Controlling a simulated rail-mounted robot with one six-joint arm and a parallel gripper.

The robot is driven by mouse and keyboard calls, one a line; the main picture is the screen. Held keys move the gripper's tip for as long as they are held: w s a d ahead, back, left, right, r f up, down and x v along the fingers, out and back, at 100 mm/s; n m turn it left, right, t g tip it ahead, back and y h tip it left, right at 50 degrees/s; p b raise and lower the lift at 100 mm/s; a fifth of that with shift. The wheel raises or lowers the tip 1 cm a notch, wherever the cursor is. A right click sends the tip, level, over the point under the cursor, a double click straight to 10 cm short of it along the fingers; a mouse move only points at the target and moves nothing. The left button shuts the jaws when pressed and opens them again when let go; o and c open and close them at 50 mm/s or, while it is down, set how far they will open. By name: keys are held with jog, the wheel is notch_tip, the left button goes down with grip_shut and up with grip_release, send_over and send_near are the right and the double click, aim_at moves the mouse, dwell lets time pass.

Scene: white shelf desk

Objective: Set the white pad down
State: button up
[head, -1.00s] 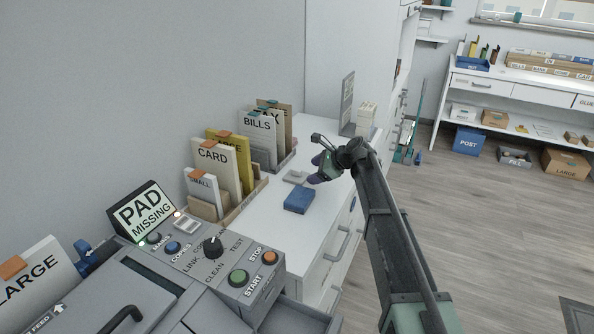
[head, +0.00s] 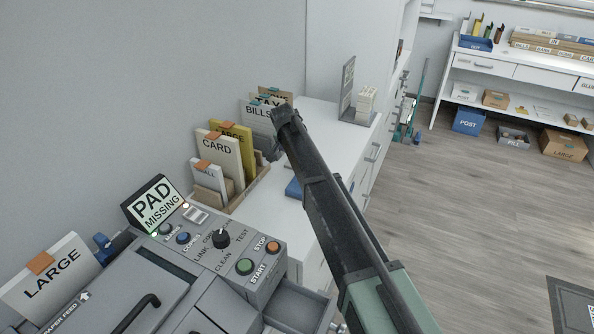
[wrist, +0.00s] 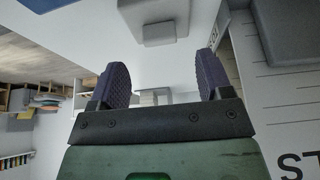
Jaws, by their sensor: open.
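A pale, square, rounded slab, seemingly the white pad (wrist: 160,30), lies on the white surface at the top of the wrist view. It is beyond the fingers and apart from them. My gripper (wrist: 165,70) is open, its two dark purple fingers wide apart with nothing between them. A blue block (head: 293,188) shows partly at the arm's left edge, on the white desk top (head: 320,130).
Upright folders, including a CARD folder (head: 218,160), stand at the left by the wall. The grey machine (head: 200,262) in front shows a PAD MISSING sign (head: 153,204). A grey stand with white stacks (head: 365,103) is at the back. A lined panel (wrist: 270,110) is close on the wrist view's right.

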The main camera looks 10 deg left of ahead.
jog(key=b+x, duration=0.5)
jog(key=shift+f, duration=0.2)
jog(key=shift+s+r, duration=0.1)
jog(key=shift+r, duration=0.15)
jog(key=c, duration=1.1)
notch_tip(320, 180, up, 20)
jog(key=p, duration=2)
